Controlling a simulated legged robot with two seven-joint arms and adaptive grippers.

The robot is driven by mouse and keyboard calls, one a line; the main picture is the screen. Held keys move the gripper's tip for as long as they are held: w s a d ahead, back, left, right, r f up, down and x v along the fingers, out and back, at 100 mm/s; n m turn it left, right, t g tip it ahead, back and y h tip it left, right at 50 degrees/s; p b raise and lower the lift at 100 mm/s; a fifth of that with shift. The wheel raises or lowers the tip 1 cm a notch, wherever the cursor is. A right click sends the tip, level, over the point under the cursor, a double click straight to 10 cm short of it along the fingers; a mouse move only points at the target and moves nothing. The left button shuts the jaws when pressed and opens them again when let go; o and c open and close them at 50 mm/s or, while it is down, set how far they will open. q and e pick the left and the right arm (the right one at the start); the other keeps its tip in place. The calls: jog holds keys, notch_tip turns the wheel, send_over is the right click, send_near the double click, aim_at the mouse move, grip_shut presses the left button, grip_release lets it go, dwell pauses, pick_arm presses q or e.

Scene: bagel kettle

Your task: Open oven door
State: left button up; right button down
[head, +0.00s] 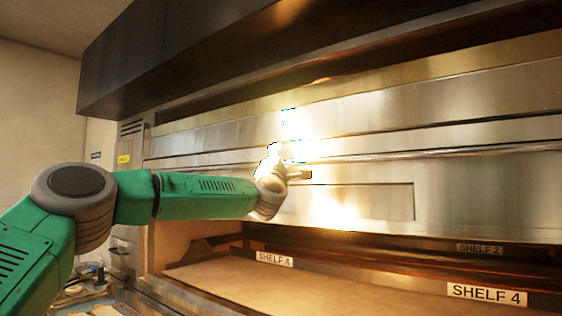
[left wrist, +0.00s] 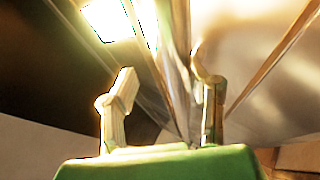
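The steel oven door (head: 460,190) fills the middle and right of the head view and looks shut, its front flush and upright. A long horizontal bar (head: 430,154) runs across its front. My left gripper (head: 288,164) is at the door front, close to this bar, where bright glare hides detail. In the left wrist view my left gripper (left wrist: 165,75) has its two fingers spread apart. A shiny metal strip (left wrist: 180,40) runs between or just beyond them; I cannot tell whether they touch it. My right gripper is not in view.
A dark hood (head: 180,55) overhangs the oven front. Below the door are open shelf boards (head: 330,290) with labels reading SHELF 4 (head: 486,294) and SHELF 2 (head: 480,249). Small items (head: 88,275) lie on a surface at the lower left.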

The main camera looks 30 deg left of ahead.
pick_arm(q)
jog(key=shift+w+d, duration=0.1)
jog(key=shift+d, duration=0.2)
jog(key=shift+s+d+f, duration=0.15)
jog(key=shift+s+f, duration=0.05)
jog(key=shift+s, duration=0.05)
jog(key=v, duration=1.1)
jog(key=shift+f, duration=0.15)
jog(key=shift+s, duration=0.15)
jog(key=shift+a+f, duration=0.1)
jog(key=shift+a, duration=0.15)
